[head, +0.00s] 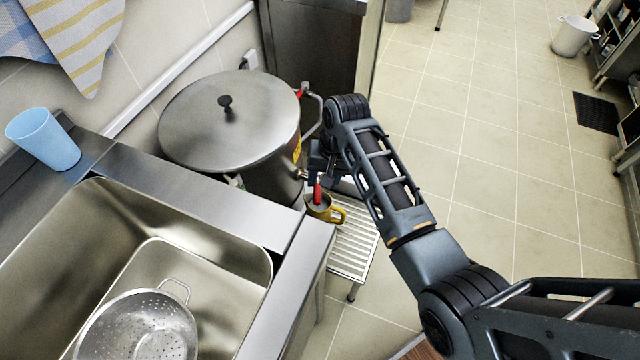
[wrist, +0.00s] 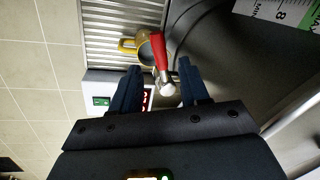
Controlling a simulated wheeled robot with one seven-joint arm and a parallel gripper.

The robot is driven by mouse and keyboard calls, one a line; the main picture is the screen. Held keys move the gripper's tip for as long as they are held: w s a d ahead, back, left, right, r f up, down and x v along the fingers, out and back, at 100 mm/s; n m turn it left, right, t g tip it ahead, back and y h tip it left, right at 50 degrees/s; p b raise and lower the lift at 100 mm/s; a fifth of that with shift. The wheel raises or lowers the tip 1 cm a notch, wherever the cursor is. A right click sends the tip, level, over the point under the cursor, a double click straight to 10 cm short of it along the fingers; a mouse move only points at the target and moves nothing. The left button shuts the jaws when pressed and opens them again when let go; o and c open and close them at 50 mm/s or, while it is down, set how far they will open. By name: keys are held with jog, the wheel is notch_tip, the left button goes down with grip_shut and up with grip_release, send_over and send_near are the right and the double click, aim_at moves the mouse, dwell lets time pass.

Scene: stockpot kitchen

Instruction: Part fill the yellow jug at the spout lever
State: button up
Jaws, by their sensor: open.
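The yellow jug (head: 324,212) stands upright on a slatted metal stand, under the spout of the large steel stockpot (head: 262,135). Its handle points right in the head view. In the wrist view the jug (wrist: 146,50) is partly behind the red spout lever (wrist: 158,52). The lever also shows in the head view (head: 317,193). My gripper (wrist: 160,78) is open, with one dark finger on each side of the lever's pale lower end. I cannot tell whether either finger touches it. The jug's fill level is not clear.
The slatted stand (head: 352,252) has bare room right of the jug. A steel sink (head: 190,230) with a colander (head: 140,325) lies left, with a blue cup (head: 45,138) on its edge. A small box with a red display (wrist: 146,98) sits by the stand.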

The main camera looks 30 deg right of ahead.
jog(key=shift+s+d+r, duration=0.1)
jog(key=shift+d+r, duration=0.05)
jog(key=shift+r, duration=0.55)
jog(key=shift+s+d+r, duration=0.1)
jog(key=shift+r, duration=0.55)
